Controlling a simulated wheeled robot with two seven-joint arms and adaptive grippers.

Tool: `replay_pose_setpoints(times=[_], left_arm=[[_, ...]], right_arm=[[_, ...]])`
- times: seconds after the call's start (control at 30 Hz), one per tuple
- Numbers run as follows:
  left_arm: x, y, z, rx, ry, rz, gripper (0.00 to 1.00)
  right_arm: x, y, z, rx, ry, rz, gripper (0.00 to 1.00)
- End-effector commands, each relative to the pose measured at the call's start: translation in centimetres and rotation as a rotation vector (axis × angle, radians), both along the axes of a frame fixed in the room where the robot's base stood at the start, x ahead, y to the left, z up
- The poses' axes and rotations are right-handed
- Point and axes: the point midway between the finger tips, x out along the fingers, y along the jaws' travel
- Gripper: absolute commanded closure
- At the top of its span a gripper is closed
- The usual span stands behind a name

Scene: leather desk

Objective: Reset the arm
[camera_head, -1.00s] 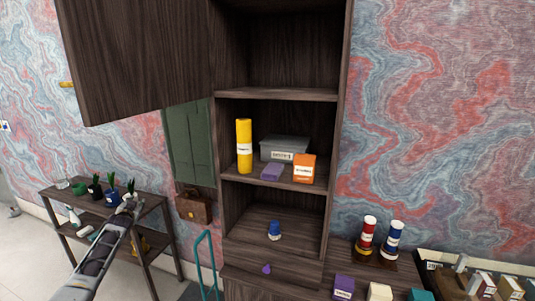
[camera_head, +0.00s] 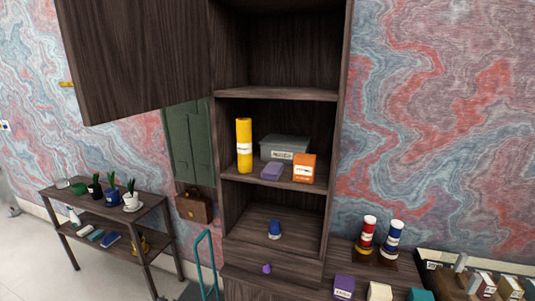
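Neither of my grippers nor my arms shows in the head view now. The dark wooden cabinet (camera_head: 340,130) stands in the middle with its upper left door (camera_head: 135,55) swung open. On its middle shelf are a yellow cylinder (camera_head: 244,145), a grey box (camera_head: 284,147), a small purple box (camera_head: 272,171) and an orange box (camera_head: 304,168).
A two-tier side table (camera_head: 140,215) with potted plants stands at the left. A brown briefcase (camera_head: 193,206) hangs beside the cabinet, near a teal handle (camera_head: 206,260).

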Motion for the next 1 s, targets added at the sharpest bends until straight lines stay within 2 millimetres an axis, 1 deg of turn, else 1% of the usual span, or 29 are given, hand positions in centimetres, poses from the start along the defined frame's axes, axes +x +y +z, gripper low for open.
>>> replay_pose_setpoints(times=[0.03, 0.1, 0.17, 0.2, 0.27, 0.37, 0.4, 0.57, 0.6, 0.67, 0.7, 0.87, 0.9, 0.97, 1.0], left_arm=[[-1.8, -0.9, -1.9, -0.009, 0.028, -0.004, 0.67], [-3.9, -2.0, -4.1, -0.02, 0.06, -0.008, 0.67], [-5.8, -2.8, -5.9, -0.028, 0.089, -0.012, 0.67], [-7.1, -3.5, -7.1, -0.036, 0.107, -0.015, 0.67], [-9.1, -4.4, -8.8, -0.044, 0.135, -0.018, 0.67], [-12.5, -5.8, -11.5, -0.06, 0.181, -0.023, 0.67], [-14.0, -6.4, -12.6, -0.067, 0.201, -0.025, 0.67], [-19.8, -8.8, -16.4, -0.091, 0.273, -0.031, 0.67], [-21.4, -9.4, -17.3, -0.098, 0.292, -0.032, 0.67], [-23.7, -10.2, -18.5, -0.108, 0.319, -0.034, 0.67], [-25.3, -10.8, -19.3, -0.114, 0.338, -0.035, 0.67], [-31.7, -13.0, -22.2, -0.139, 0.411, -0.037, 0.67], [-33.4, -13.4, -22.8, -0.144, 0.429, -0.037, 0.67], [-36.0, -14.2, -23.7, -0.153, 0.457, -0.036, 0.67], [-37.6, -14.7, -24.3, -0.158, 0.476, -0.036, 0.67]], right_arm=[[0.0, 0.0, 0.0, 0.0, 0.0, 0.0, 0.6], [0.0, 0.0, 0.0, 0.0, 0.0, 0.0, 0.6], [0.0, 0.0, 0.0, 0.0, 0.0, 0.0, 0.6], [0.0, 0.1, 0.0, 0.0, 0.0, 0.0, 0.6], [0.0, 0.1, 0.0, 0.001, 0.0, 0.0, 0.6], [0.0, 0.1, 0.0, 0.001, 0.0, 0.0, 0.6], [0.0, 0.1, 0.0, 0.001, 0.0, 0.0, 0.6], [0.0, 0.1, 0.0, 0.001, 0.0, 0.0, 0.6], [0.0, 0.1, 0.0, 0.001, 0.0, 0.0, 0.6], [0.0, 0.1, 0.0, 0.001, 0.0, 0.0, 0.6], [0.0, 0.1, 0.0, 0.001, 0.0, 0.0, 0.6], [0.0, 0.1, 0.0, 0.001, 0.0, 0.0, 0.6], [0.0, 0.1, 0.0, 0.001, 0.0, 0.0, 0.6], [0.0, 0.1, 0.0, 0.001, 0.0, 0.0, 0.6], [0.0, 0.1, 0.0, 0.001, 0.0, 0.0, 0.6]])
